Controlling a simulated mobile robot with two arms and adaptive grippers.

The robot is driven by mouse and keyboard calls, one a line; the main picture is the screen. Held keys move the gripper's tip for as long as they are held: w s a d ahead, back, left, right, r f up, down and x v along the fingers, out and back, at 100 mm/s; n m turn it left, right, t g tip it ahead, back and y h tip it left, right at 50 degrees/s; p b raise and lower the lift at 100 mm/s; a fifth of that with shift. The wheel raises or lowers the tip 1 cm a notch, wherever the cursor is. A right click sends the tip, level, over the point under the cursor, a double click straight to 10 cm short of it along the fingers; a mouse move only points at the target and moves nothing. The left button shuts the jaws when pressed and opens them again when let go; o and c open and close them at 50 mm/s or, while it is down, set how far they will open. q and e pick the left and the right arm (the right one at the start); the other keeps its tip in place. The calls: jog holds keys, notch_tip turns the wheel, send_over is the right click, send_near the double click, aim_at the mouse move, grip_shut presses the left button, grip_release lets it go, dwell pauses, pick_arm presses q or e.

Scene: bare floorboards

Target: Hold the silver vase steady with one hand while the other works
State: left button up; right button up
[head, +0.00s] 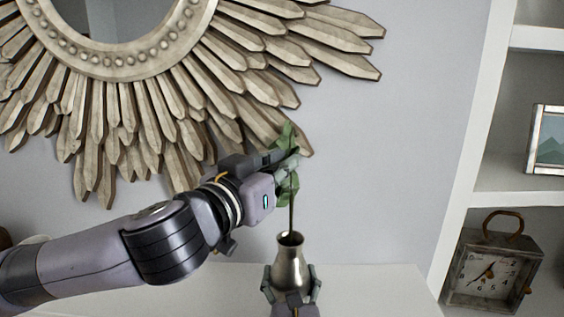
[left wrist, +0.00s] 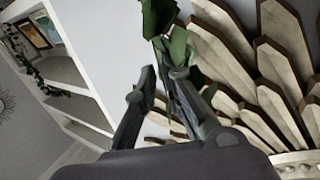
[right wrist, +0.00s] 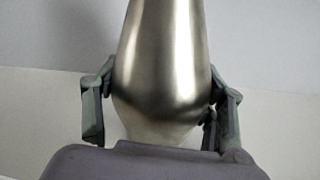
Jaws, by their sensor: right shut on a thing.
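The silver vase (head: 291,266) stands upright on a white surface, its dark mouth facing up. My right gripper (head: 291,283) is shut on its lower body, one finger on each side. In the right wrist view the vase (right wrist: 163,70) fills the space between the fingers (right wrist: 160,105). A green leafy stem (head: 291,218) rises from the vase mouth. My left gripper (head: 291,165) is at the leaves, above the vase. In the left wrist view its fingertips (left wrist: 163,73) are close together beside the leaves (left wrist: 160,25); whether they grip the stem is unclear.
A sunburst-framed mirror (head: 165,65) hangs on the wall behind my left arm. A white shelf unit (head: 465,150) at the right holds a clock (head: 490,270) and a framed picture (head: 548,140). The wall between mirror and shelves is bare.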

pick_arm(q)
jog(key=o, duration=0.5)
jog(key=v, duration=0.7)
jog(key=shift+s, duration=0.25)
jog(key=shift+a, duration=0.1)
dwell(0.4)
pick_arm(e)
jog(key=o, duration=1.6)
